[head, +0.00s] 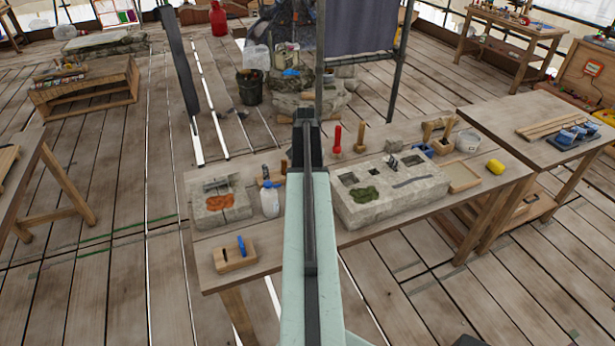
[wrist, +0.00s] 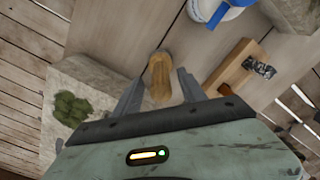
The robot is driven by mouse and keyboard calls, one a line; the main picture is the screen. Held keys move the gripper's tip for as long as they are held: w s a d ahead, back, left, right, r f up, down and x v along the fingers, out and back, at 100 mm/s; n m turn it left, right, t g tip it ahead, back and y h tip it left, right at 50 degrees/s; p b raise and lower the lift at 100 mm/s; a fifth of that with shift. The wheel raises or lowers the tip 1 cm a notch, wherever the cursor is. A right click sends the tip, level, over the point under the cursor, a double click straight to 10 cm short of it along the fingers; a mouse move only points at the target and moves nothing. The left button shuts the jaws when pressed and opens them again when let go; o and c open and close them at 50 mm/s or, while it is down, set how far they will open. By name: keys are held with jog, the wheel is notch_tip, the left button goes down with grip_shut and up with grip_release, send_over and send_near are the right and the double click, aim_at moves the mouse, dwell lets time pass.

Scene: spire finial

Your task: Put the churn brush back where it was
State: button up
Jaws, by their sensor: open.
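A wooden, rounded handle (wrist: 160,78) stands between my fingers in the wrist view. It looks like the churn brush, but its lower end is hidden and I cannot tell for sure. My gripper (wrist: 159,84) is open, with a finger on each side of the handle and a gap visible at each. In the head view my gripper (head: 306,125) is over the workbench (head: 300,245), and my arm hides what is beneath it.
A stone block (head: 390,208) with green moss stands right of my arm. A white bottle (head: 269,199), a smaller stone block (head: 220,205) and a wooden block with a blue piece (head: 234,256) are left. Red-handled (head: 337,140) and wooden-handled (head: 360,137) tools stand behind.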

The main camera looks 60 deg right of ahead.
notch_tip(320, 180, up, 7)
jog(key=p, duration=0.5)
jog(key=shift+f, duration=0.1)
jog(key=w+a+n, duration=0.1)
jog(key=w+a, duration=0.2)
jog(key=a, duration=0.1)
jog(key=w+a+n, duration=0.1)
jog(key=w+a, duration=0.1)
jog(key=a, duration=0.2)
jog(key=w+a+n, duration=0.1)
jog(key=w+a, duration=0.2)
jog(key=a, duration=0.1)
jog(key=shift+w, duration=0.35)
jog(key=w+a+n, duration=0.3)
jog(key=w+a, duration=0.1)
jog(key=a, duration=0.5)
jog(key=w+a+n, duration=0.2)
jog(key=w+a, duration=0.2)
jog(key=a, duration=0.6)
jog(key=s+a+n, duration=0.1)
jog(key=a+n, duration=0.7)
jog(key=a, duration=1.8)
jog(key=shift+a, duration=0.4)
notch_tip(320, 180, down, 7)
jog(key=b, duration=0.6)
jog(key=shift+r, duration=0.2)
